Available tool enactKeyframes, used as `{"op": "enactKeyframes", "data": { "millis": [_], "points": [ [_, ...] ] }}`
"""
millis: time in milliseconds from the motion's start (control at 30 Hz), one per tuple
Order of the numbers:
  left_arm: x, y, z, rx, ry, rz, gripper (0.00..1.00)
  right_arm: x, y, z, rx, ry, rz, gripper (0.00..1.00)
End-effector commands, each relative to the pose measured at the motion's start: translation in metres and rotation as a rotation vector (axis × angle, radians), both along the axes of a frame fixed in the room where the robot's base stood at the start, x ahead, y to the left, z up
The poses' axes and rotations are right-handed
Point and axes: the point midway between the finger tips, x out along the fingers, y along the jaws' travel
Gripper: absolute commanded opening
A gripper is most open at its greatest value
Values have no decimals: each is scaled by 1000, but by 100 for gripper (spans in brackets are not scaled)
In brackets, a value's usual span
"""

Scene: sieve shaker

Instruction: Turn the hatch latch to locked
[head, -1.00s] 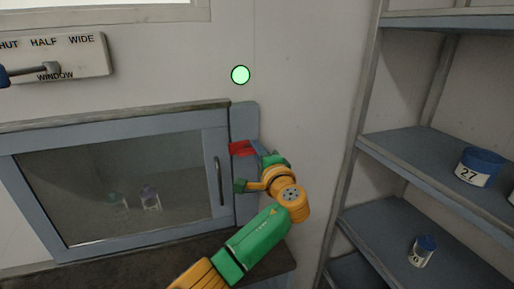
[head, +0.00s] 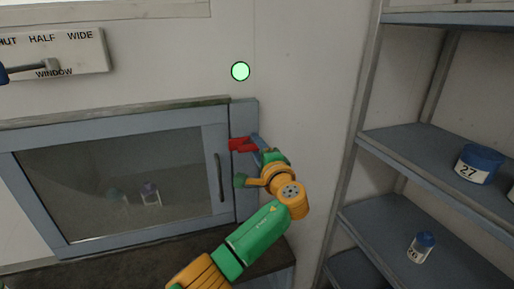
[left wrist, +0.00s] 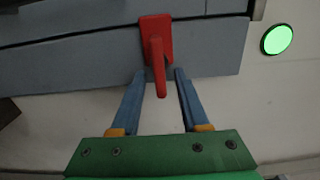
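The red hatch latch (head: 240,145) sits on the blue-grey frame (head: 245,115) at the right of the hatch. In the left wrist view the latch (left wrist: 156,30) has a red base plate and a lever that reaches down between my finger ends. My left gripper (head: 258,144) is at the latch's right side in the head view. In the left wrist view the gripper (left wrist: 161,72) is open, one blue finger on each side of the lever, with gaps visible. The hatch door (head: 212,135) looks closed, with a dark upright handle (head: 219,178). My right gripper is not in view.
A round green disc (head: 240,71) shows above the hatch. A window panel (head: 85,55) marked SHUT, HALF, WIDE with a lever is at upper left. Shelves (head: 400,150) at right hold blue-lidded jars (head: 480,165). A dark ledge (head: 130,262) runs below the hatch.

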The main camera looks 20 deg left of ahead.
Motion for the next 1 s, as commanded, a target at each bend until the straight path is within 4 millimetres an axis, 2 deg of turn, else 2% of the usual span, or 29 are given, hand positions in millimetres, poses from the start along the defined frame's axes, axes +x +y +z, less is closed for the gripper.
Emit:
{"op": "enactKeyframes", "data": {
  "millis": [233,600,1000],
  "points": [
    [-7,-6,-2,-1,-3,-3,45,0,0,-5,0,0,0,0],
    [-54,-37,-3,-2,-1,-2,45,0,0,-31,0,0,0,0],
    [-59,-40,0,0,0,0,45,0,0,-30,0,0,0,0]
  ]
}}
